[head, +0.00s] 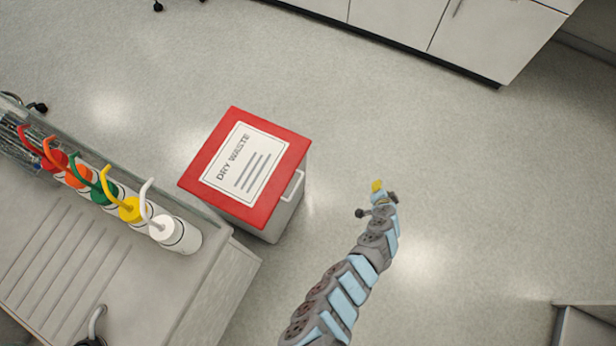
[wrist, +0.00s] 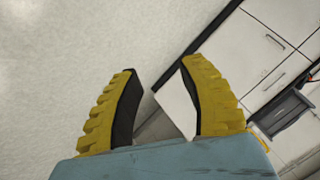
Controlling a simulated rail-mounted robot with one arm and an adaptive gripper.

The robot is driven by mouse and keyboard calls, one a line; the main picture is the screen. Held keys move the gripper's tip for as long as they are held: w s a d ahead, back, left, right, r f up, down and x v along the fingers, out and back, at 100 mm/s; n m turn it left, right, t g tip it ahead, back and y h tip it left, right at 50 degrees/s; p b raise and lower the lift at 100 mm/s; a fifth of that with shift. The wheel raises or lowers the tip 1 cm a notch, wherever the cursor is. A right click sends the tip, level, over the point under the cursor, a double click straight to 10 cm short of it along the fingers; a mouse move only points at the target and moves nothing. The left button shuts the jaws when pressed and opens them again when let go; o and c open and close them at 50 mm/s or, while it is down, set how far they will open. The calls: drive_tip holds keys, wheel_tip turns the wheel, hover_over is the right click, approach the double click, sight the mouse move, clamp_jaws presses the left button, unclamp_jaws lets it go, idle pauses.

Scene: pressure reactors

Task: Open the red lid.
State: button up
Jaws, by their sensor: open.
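The red lid (head: 247,168) lies flat and closed on a grey bin (head: 276,223). It carries a white label reading "DRY WASTE". A light handle (head: 293,186) sticks out from the bin's right side, just below the lid. My gripper (head: 377,186) is to the right of the bin, apart from lid and handle. In the wrist view its two yellow, ridged fingers (wrist: 158,100) stand apart with nothing between them. The lid and bin do not show in the wrist view.
A bench (head: 60,265) with several wash bottles with coloured caps stands left of the bin, close to it. White cabinets (head: 385,25) line the back, and also show in the wrist view (wrist: 240,55). The floor right of the bin is clear. A grey unit (head: 585,325) stands at lower right.

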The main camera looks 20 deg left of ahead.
drive_tip(key=a+f+g+y+b, duration=0.1)
drive_tip(key=a+f+y+b, duration=0.25)
drive_tip(key=f, duration=0.25)
drive_tip(key=n+g+y+b, duration=0.6)
drive_tip(key=y+b, duration=0.5)
drive_tip(key=b, duration=0.2)
approach(296, 187)
drive_tip(key=b+x, duration=0.1)
drive_tip(key=x, duration=0.2)
drive_tip(key=b+x, duration=0.1)
drive_tip(key=x, duration=0.2)
drive_tip(key=b+x, duration=0.1)
drive_tip(key=x, duration=0.3)
drive_tip(key=shift+f, duration=0.35)
clamp_jaws()
